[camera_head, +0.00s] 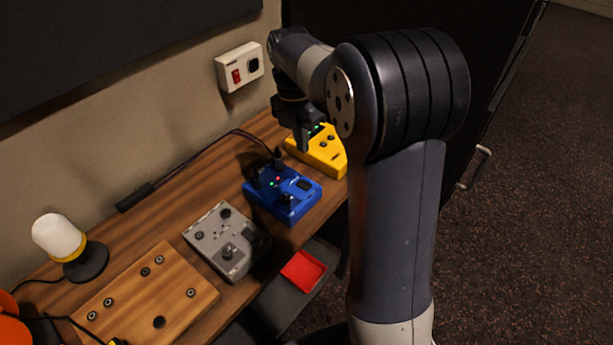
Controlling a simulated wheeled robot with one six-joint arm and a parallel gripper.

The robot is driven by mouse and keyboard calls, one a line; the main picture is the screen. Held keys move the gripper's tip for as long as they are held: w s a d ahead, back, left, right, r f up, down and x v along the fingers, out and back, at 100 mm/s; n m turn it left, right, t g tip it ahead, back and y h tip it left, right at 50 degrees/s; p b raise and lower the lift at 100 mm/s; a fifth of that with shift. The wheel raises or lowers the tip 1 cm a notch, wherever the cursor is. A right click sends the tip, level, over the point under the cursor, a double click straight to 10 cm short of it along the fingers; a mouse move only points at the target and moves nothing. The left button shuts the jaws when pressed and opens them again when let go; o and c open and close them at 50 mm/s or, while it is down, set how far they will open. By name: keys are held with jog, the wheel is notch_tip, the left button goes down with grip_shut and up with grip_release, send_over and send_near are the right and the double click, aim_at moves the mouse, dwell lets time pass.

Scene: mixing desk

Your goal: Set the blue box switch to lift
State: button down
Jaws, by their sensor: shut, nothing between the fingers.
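The blue box (284,192) sits on the wooden desk, between a grey box and a yellow box. Small green and red lights glow on its top, along with dark knobs or switches. The switch's setting is too small to read. My gripper (303,146) is shut and empty. It points down in the picture just above and behind the blue box, near the yellow box; whether it touches anything cannot be told. My arm hides part of the yellow box.
The grey box (216,236) and yellow box (327,158) flank the blue one. A wall socket with red switch (239,67) is behind. A cable runs along the desk's back.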

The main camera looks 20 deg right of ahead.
aim_at(308, 186)
jog(key=f, duration=0.7)
jog(key=s+d+f, duration=0.1)
jog(key=f, duration=0.3)
jog(key=shift+f+p, duration=0.15)
jog(key=shift+p, duration=0.25)
jog(key=shift+s+f, duration=0.2)
jog(key=shift+w+a, duration=0.1)
